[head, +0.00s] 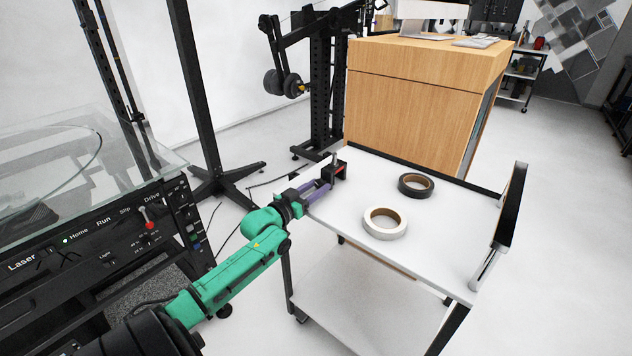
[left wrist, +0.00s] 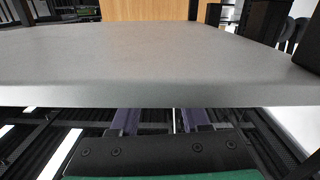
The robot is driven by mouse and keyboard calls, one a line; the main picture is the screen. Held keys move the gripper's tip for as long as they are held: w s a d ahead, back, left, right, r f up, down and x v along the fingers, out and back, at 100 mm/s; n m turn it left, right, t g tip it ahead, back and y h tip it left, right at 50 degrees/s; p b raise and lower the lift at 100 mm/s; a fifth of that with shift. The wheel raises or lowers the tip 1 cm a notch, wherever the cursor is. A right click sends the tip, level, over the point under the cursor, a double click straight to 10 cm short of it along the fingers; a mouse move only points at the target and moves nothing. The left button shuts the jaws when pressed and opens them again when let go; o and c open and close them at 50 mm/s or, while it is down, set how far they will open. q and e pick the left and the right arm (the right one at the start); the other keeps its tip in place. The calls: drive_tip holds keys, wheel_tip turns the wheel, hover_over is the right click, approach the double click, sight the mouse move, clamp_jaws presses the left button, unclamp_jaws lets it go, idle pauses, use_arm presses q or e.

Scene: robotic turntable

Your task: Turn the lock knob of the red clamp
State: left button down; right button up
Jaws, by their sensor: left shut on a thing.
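The red clamp (head: 341,171) is a small, mostly black piece with a red part and a short metal post. It sits at the left edge of the white cart top (head: 335,222) in the head view. My left gripper (head: 322,187), with purple fingers, reaches it from the left and is shut on part of it. The lock knob cannot be made out. In the left wrist view the purple fingers (left wrist: 160,119) run under the edge of a grey top (left wrist: 160,62), which hides their tips and what they hold. My right gripper is not in view.
A white tape roll (head: 385,235) and a black tape roll (head: 402,185) lie on the cart top. A black handle (head: 511,207) rises at its right side. A wooden cabinet (head: 420,105) stands behind, and a black machine (head: 90,245) stands at the left.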

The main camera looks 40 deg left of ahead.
use_arm(q)
drive_tip(key=shift+n+p, duration=0.75)
drive_tip(key=shift+n, duration=1.25)
drive_tip(key=shift+f, duration=0.1)
drive_tip(key=c, duration=0.7)
unclamp_jaws()
drive_tip(key=shift+o, duration=0.2)
drive_tip(key=s+p, duration=0.1)
drive_tip(key=s, duration=1.3)
drive_tip(key=shift+s+p, duration=0.25)
drive_tip(key=shift+p, duration=0.15)
